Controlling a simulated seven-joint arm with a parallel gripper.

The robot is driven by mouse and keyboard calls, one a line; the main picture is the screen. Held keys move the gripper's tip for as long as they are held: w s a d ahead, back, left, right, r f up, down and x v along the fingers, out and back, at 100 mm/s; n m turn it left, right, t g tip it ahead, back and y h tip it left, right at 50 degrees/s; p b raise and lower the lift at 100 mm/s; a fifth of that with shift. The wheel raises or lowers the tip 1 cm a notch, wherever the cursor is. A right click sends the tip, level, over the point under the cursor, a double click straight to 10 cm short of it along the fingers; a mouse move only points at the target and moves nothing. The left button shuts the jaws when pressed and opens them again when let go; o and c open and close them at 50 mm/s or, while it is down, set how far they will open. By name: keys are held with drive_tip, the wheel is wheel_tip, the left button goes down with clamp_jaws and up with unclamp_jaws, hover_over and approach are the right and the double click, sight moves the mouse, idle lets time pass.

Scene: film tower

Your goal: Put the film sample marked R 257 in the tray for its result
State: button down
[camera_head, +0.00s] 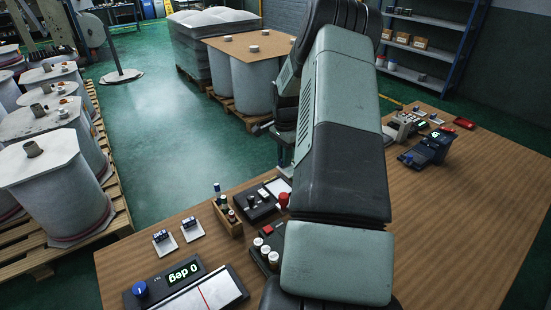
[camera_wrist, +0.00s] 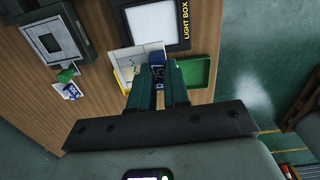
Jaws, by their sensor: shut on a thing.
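In the wrist view my gripper (camera_wrist: 160,96) is shut on a small blue-and-white film sample (camera_wrist: 158,81) with markings along it. The characters look like 257, but the fingers cover part of them. A green tray (camera_wrist: 208,74) lies just right of the fingers. A yellow tray (camera_wrist: 121,82) shows partly at the left, overlapped by a whitish sheet or card (camera_wrist: 124,58). In the head view a red tray (camera_head: 464,123) lies at the table's far right. My arm hides my gripper and the held sample there.
A light box (camera_wrist: 158,22) lies beyond the fingers. A grey device (camera_wrist: 50,35) and another blue-and-white piece (camera_wrist: 70,91) are at left. In the head view, two small pieces on white cards (camera_head: 163,247) and a display (camera_head: 183,272) reading 0 deg stand at front left. The right front table is bare.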

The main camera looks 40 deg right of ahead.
drive_tip(key=shift+s+d+f, duration=0.8)
drive_tip(key=shift+d+f, duration=0.65)
drive_tip(key=shift+f, duration=0.15)
drive_tip(key=shift+s+d+f, duration=0.75)
drive_tip(key=shift+d+f, duration=0.65)
drive_tip(key=shift+f, duration=0.2)
drive_tip(key=shift+s+d+f, duration=0.8)
drive_tip(key=shift+d+f, duration=0.65)
drive_tip(key=shift+f, duration=0.15)
drive_tip(key=shift+f, duration=0.2)
drive_tip(key=shift+c, duration=2.4)
unclamp_jaws()
drive_tip(key=shift+r, duration=0.1)
wheel_tip(320, 180, up, 7)
